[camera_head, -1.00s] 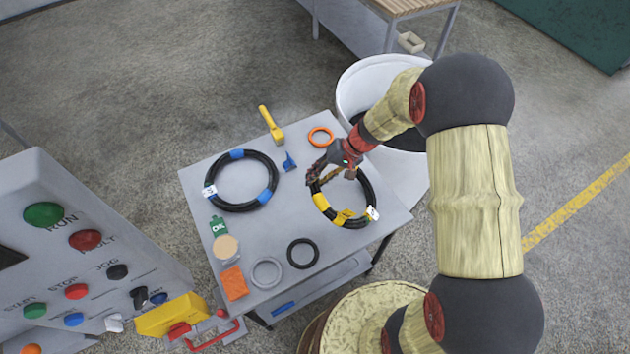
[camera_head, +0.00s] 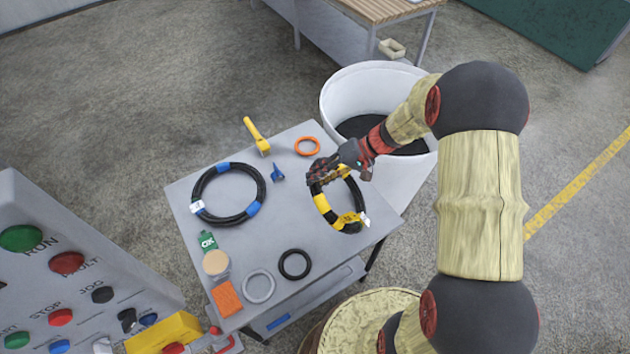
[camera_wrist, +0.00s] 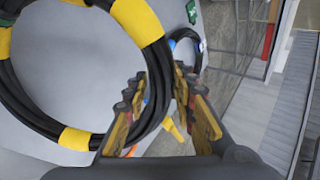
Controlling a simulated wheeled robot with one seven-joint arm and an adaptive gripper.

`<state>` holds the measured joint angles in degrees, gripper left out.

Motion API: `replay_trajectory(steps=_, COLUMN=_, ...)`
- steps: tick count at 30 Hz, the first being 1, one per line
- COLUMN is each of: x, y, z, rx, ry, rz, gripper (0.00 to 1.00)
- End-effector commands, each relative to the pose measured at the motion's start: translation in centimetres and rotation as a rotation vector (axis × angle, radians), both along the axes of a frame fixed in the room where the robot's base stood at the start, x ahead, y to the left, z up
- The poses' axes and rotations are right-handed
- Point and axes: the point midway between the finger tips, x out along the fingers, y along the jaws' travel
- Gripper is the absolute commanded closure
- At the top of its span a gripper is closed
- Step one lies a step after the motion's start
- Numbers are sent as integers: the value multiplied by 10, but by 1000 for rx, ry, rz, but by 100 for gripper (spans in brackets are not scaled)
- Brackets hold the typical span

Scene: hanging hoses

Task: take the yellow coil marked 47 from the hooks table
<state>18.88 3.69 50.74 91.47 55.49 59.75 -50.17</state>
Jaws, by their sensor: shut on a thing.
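The yellow-banded black coil (camera_head: 322,204) is at the right side of the grey table (camera_head: 290,216), with a white tag at its lower right whose number I cannot read. My gripper (camera_head: 318,174) is at the coil's upper left edge, shut on the hose. In the wrist view the coil (camera_wrist: 75,139) fills the left side, and its near strand runs at my fingers (camera_wrist: 163,90), partly hidden by the left one. I cannot tell whether the coil is clear of the tabletop.
A blue-banded coil (camera_head: 252,208) lies at the table's left. An orange ring (camera_head: 307,146), yellow-handled tool (camera_head: 256,135), black ring (camera_head: 295,265), grey ring (camera_head: 259,286) and orange block (camera_head: 227,299) lie around. A white bin (camera_head: 334,112) stands behind; a control panel (camera_head: 60,275) is at left.

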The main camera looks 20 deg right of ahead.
Motion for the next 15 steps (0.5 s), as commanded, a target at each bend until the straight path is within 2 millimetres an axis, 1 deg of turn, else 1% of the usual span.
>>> replay_trajectory(steps=15, x=-3, y=-26, z=18, rx=130, ry=-24, rz=-2, gripper=100)
